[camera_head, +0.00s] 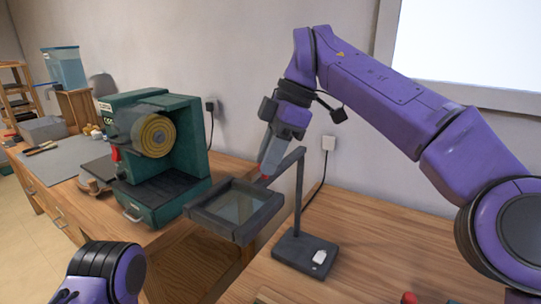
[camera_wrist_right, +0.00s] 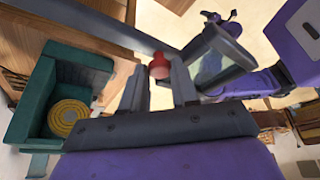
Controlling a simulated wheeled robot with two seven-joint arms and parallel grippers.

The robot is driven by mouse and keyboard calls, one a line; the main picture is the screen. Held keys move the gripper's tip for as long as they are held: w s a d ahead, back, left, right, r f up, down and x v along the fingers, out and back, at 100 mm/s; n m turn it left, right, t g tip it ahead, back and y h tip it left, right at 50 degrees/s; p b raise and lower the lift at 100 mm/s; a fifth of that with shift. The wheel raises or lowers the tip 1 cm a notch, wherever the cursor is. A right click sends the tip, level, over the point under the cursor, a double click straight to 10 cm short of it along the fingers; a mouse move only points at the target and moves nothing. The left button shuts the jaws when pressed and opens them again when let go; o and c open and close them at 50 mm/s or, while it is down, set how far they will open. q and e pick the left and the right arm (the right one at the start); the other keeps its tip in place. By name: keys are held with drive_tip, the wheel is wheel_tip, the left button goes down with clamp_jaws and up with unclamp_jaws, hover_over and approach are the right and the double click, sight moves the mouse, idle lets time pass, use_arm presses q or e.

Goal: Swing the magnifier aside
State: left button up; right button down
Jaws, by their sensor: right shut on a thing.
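The magnifier has a dark square frame (camera_head: 235,210) around a clear lens, held out to the left of a thin post (camera_head: 299,200) by a dark arm. Its post rises from a dark base (camera_head: 304,252) on the wooden bench. A small red knob (camera_wrist_right: 158,67) sits at the magnifier's arm. My right gripper (camera_head: 266,172) reaches down to this knob from above and is shut on it; in the right wrist view the knob lies between the two fingertips. Part of my left arm shows at the lower left of the head view, but its gripper is out of view.
A green machine (camera_head: 155,150) with a round yellow disc stands left of the magnifier frame, close to it. A white wall socket (camera_head: 328,143) with a cord is behind the post. The bench (camera_head: 375,240) right of the base is mostly clear; a red object (camera_head: 409,298) shows at the bottom edge.

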drive_tip(key=c, duration=1.1)
unclamp_jaws()
drive_tip(key=shift+c, duration=0.2)
drive_tip(key=o, duration=0.3)
drive_tip(key=shift+w+a, duration=0.1)
drive_tip(key=shift+a, duration=0.1)
drive_tip(key=p+v, duration=0.7)
drive_tip(key=v, duration=0.3)
drive_tip(key=shift+d+r, duration=0.15)
drive_tip(key=shift+d, duration=0.05)
drive_tip(key=shift+w, duration=0.15)
